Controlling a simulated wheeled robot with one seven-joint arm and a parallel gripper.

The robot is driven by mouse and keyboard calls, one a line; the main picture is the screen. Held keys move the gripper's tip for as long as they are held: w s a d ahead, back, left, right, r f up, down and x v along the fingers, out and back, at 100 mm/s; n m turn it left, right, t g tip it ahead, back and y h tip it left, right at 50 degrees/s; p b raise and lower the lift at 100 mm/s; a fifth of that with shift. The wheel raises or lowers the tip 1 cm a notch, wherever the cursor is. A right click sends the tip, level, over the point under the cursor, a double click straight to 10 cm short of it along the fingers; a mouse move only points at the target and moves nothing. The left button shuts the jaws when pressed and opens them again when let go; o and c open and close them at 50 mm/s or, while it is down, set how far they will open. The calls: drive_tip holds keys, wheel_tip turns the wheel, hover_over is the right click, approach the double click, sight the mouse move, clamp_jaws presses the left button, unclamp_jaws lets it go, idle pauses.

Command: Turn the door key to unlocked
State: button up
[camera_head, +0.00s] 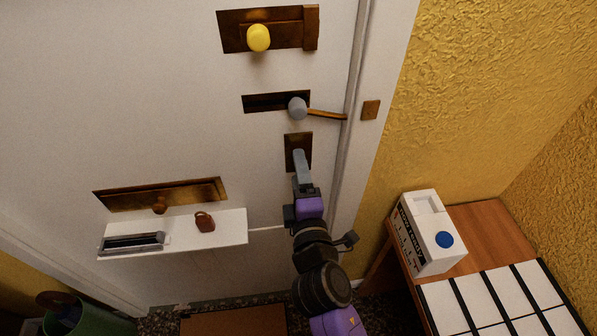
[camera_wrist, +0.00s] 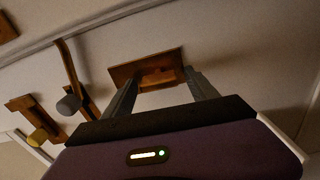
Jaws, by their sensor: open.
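The door key (camera_wrist: 160,80) shows in the wrist view as a small orange-brown piece standing out from a brown lock plate (camera_wrist: 122,71) on the white door. My gripper (camera_wrist: 162,76) is open, with one grey finger on each side of the key; I cannot tell whether either finger touches it. In the head view the lock plate (camera_head: 291,143) sits below the grey-knobbed latch, and my gripper (camera_head: 299,154) reaches up to it from below. There my fingers hide the key, and its turn position cannot be read.
Above the lock are a grey-knobbed latch (camera_head: 298,107) with an orange bar and a yellow-knobbed bolt (camera_head: 258,38). A white door shelf (camera_head: 226,232) holding a brown padlock (camera_head: 205,222) is at lower left. A wooden table (camera_head: 483,232) with a white box (camera_head: 424,216) stands right.

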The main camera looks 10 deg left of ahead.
drive_tip(key=v, duration=0.7)
drive_tip(key=shift+s+b, duration=0.3)
drive_tip(key=s+d+m+g+h, duration=0.1)
drive_tip(key=s+d+m, duration=0.6)
drive_tip(key=s, duration=0.4)
drive_tip(key=s+d+m+h, duration=0.2)
drive_tip(key=s+d+m, duration=0.4)
drive_tip(key=s, duration=0.5)
drive_tip(key=s+d+m+g+h, duration=0.1)
drive_tip(key=s+d+m+h, duration=0.1)
drive_tip(key=s+d+m, duration=0.5)
drive_tip(key=s+d, duration=0.3)
drive_tip(key=s, duration=0.1)
drive_tip(key=shift+d+f+m+g, duration=0.3)
drive_tip(key=shift+d+f, duration=0.1)
